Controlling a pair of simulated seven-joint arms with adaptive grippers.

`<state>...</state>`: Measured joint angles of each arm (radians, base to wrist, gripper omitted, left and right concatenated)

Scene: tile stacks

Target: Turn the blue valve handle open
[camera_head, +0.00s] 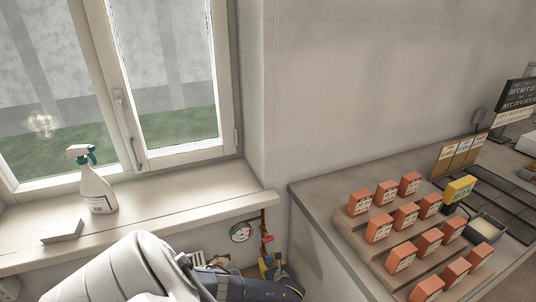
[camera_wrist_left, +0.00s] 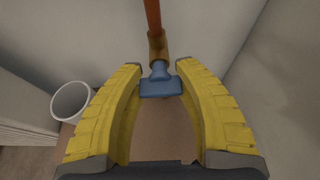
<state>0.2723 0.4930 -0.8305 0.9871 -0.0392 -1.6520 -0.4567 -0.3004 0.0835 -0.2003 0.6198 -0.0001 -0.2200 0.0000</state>
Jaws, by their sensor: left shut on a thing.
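The blue valve handle (camera_wrist_left: 160,88) shows in the left wrist view, on a brass fitting (camera_wrist_left: 157,46) at the end of a copper pipe (camera_wrist_left: 153,15). My left gripper (camera_wrist_left: 158,72) has its yellow fingers on either side of the handle, with the tips shut on it. In the head view, my left gripper (camera_head: 270,266) is low in the middle, below the window sill and near the wall. The handle cannot be made out there; the gripper and arm cover that area. My right gripper is not in view.
A round gauge (camera_head: 241,232) and a red tag (camera_head: 267,238) are close above my left gripper. The window sill (camera_head: 160,216) overhangs to the left, with a spray bottle (camera_head: 96,188) on it. A counter (camera_head: 320,212) with orange boxes stands right. A white bin (camera_wrist_left: 70,101) is below.

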